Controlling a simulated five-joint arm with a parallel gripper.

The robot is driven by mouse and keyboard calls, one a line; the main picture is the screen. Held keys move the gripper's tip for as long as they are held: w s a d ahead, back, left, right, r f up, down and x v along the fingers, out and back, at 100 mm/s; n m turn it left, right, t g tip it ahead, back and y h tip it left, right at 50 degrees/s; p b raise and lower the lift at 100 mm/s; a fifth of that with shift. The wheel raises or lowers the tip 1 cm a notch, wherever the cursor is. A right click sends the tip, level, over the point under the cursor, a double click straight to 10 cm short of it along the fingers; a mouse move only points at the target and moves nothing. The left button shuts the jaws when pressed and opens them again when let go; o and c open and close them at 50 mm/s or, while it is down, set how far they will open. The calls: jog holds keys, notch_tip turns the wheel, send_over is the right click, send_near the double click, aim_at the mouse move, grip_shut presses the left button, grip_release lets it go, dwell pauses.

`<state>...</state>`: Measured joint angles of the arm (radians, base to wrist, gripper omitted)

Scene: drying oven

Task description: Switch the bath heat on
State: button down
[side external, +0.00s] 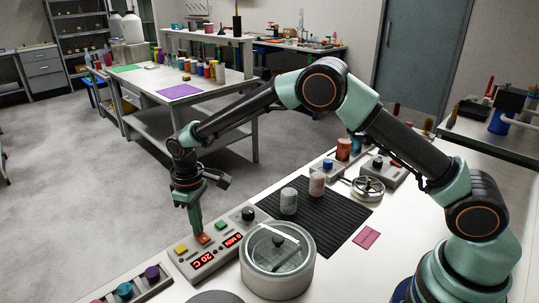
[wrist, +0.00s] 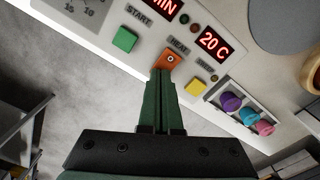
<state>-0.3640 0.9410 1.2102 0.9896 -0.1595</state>
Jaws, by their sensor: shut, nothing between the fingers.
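The control panel (side external: 222,247) lies on the white bench and also shows in the wrist view (wrist: 112,62). Its orange button (wrist: 173,58) sits by the HEAT label, between the green START button (wrist: 125,40) and a yellow button (wrist: 195,87). A red display (wrist: 214,42) reads 20 C. My gripper (side external: 201,233) points down with its fingers together and empty. In the wrist view its fingertips (wrist: 160,74) are at the near edge of the orange button; whether they touch it I cannot tell.
A round vessel with a clear lid (side external: 262,281) stands right of the panel. A black ribbed mat (side external: 335,222) with small jars lies behind it. A rack of coloured knobs (wrist: 250,110) is beside the panel's yellow-button end. A dark knob (side external: 248,213) is at the panel's far end.

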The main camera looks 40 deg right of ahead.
jog(key=shift+f, duration=0.1)
jog(key=shift+r, duration=3.5)
notch_tip(320, 180, up, 7)
jog(key=m+t, duration=0.1)
send_over(218, 230)
jog(key=s+d+r+m+t, duration=0.2)
jog(key=s+d+r, duration=0.4)
jog(key=d+r, duration=0.1)
jog(key=s+d+m+t, duration=0.2)
jog(key=s+d, duration=0.5)
jog(key=s, duration=0.6)
jog(key=shift+s+d+r+m+t, duration=0.2)
jog(key=shift+m+t, duration=0.1)
jog(key=shift+m, duration=0.2)
